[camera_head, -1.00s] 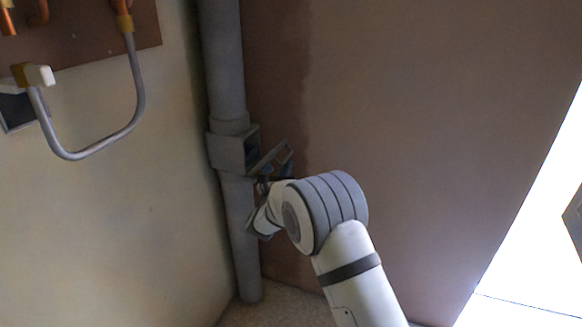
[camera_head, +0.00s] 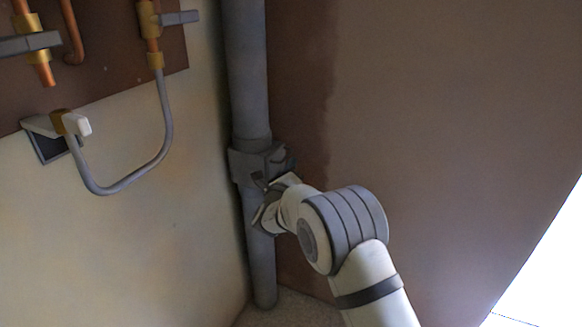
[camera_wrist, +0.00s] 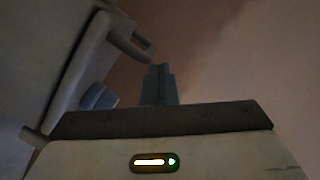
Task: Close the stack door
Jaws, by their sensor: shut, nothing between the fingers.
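The grey stack pipe (camera_head: 250,85) runs down the corner, with a boxy fitting (camera_head: 243,165) partway along it. The stack door (camera_head: 280,157) is at the right side of the fitting, close against its opening. Whether it is fully flush I cannot tell, as my wrist hides part of it. My gripper (camera_head: 262,180) is at the front of the fitting, just below the door. In the wrist view my gripper's fingers (camera_wrist: 158,85) are together and empty, beside a grey edge with a raised bar (camera_wrist: 128,42); contact is unclear.
Left of the stack, a hose (camera_head: 130,188) hangs in a loop from copper pipes and valves on a brown board (camera_head: 100,70). The brown plaster wall (camera_head: 430,110) on the right is bare.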

